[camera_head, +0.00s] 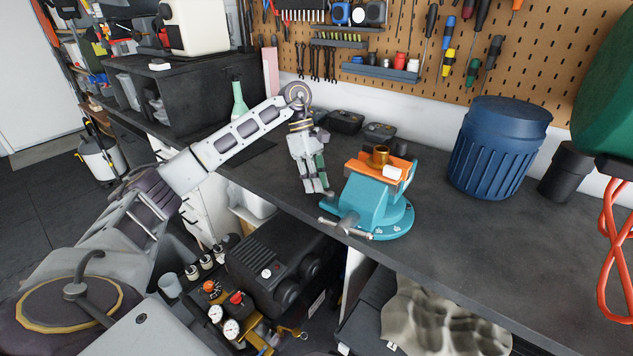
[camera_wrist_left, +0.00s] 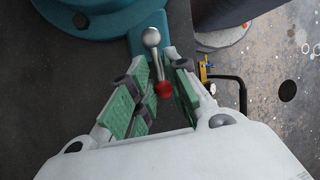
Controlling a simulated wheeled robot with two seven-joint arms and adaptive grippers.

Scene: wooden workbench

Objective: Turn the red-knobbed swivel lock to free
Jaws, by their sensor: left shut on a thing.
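The teal vise (camera_head: 367,203) stands at the bench's front edge, with orange jaws holding a brass-coloured part (camera_head: 378,156). My left gripper (camera_head: 319,188) reaches down just left of the vise. In the left wrist view, the red knob (camera_wrist_left: 164,89) lies between the green-padded fingers of my left gripper (camera_wrist_left: 159,72), which is shut on it. A silver ball-ended rod (camera_wrist_left: 152,50) runs up from the knob over the teal vise base (camera_wrist_left: 110,22). The knob is hidden in the head view. My right gripper is not in view.
The vise's silver bar handle (camera_head: 345,229) sticks out over the front edge. A blue ribbed bin (camera_head: 499,148) stands right of the vise. Small black trays (camera_head: 346,121) lie behind it. The bench between vise and bin is clear.

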